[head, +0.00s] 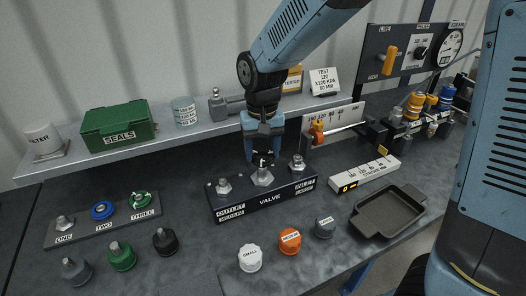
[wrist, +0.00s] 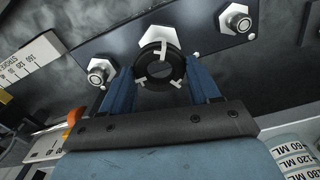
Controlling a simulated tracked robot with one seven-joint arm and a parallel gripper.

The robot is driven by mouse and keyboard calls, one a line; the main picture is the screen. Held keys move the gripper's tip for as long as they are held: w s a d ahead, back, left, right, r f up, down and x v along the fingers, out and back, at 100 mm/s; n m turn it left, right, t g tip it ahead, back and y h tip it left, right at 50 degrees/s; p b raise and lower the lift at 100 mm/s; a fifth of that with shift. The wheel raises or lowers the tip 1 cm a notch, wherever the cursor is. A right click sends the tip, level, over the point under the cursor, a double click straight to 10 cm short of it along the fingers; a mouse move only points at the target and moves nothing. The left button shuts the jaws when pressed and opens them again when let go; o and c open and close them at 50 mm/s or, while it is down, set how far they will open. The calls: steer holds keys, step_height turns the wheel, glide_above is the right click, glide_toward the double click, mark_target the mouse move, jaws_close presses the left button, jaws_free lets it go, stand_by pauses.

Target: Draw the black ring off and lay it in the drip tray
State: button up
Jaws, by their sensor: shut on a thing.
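The black ring (wrist: 160,66) with white marks is between the two blue fingers of my gripper (wrist: 158,82) in the wrist view. My gripper (head: 263,158) is shut on it above the middle fitting (head: 262,177) of the black valve block (head: 262,197). In the wrist view the ring overlaps the middle hex nut (wrist: 152,37). I cannot tell whether the ring is still around the fitting's tip; the fingers partly hide it in the head view. The dark drip tray (head: 372,226) lies empty to the right of the valve block.
Bare fittings (head: 223,186) (head: 297,163) flank the middle one. White, orange and grey caps (head: 290,241) stand in front of the block. A white labelled bar (head: 365,174) lies between block and tray. A shelf (head: 165,137) runs behind, and a gauge panel (head: 400,60) stands back right.

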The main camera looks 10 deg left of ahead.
steer(key=shift+r, duration=1.7)
